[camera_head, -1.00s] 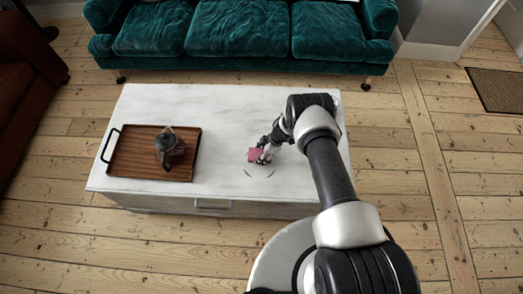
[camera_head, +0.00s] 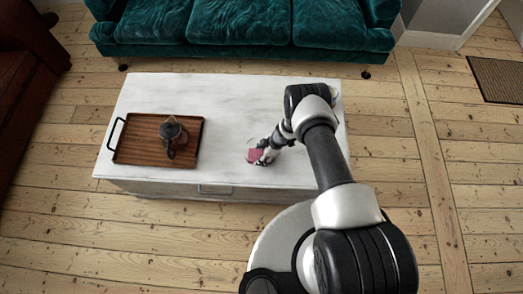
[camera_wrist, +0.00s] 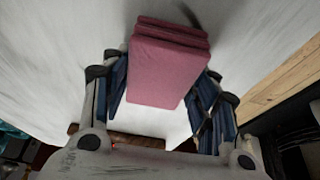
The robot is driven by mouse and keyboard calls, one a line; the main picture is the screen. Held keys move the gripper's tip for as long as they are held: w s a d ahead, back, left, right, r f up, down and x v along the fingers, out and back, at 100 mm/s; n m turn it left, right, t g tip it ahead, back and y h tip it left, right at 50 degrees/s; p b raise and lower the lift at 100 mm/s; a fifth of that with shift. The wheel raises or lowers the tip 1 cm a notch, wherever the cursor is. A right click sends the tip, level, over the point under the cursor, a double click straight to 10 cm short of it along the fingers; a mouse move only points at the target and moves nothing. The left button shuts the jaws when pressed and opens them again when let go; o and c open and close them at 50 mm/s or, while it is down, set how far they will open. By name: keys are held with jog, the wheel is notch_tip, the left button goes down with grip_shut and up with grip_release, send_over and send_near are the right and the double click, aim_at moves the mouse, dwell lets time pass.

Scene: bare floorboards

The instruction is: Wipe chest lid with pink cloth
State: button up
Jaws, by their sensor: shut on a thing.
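The chest (camera_head: 225,108) is long and low, with a whitish lid and a handle on its front side. The pink cloth (camera_head: 255,155) is folded into a thick pad on the right half of the lid, near the front edge. It fills the middle of the wrist view (camera_wrist: 168,70). My gripper (camera_head: 263,158) is shut on the cloth, with a finger at each side of it in the wrist view (camera_wrist: 160,85). The cloth appears to be at the lid surface; its underside is hidden.
A brown wooden tray (camera_head: 130,150) with a black handle stands on the left of the lid, holding a dark pot (camera_head: 172,133). A teal sofa (camera_head: 240,28) stands behind the chest. The lid between tray and cloth is clear.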

aim_at(251, 165)
jog(key=shift+s+p, duration=1.5)
jog(key=shift+s, duration=0.55)
jog(key=shift+w+a+b, duration=0.15)
jog(key=shift+a+b, duration=0.2)
jog(key=shift+a, duration=0.45)
jog(key=shift+w+a+b, duration=0.1)
jog(key=shift+a+b, duration=0.2)
jog(key=shift+a, duration=0.45)
jog(key=shift+w+f+b, duration=0.15)
jog(key=shift+w+b, duration=0.35)
jog(key=shift+b, duration=0.55)
jog(key=w+b, duration=0.2)
jog(key=b, duration=0.3)
jog(key=shift+w+d, duration=0.1)
jog(key=shift+w, duration=0.05)
jog(key=shift+w, duration=0.15)
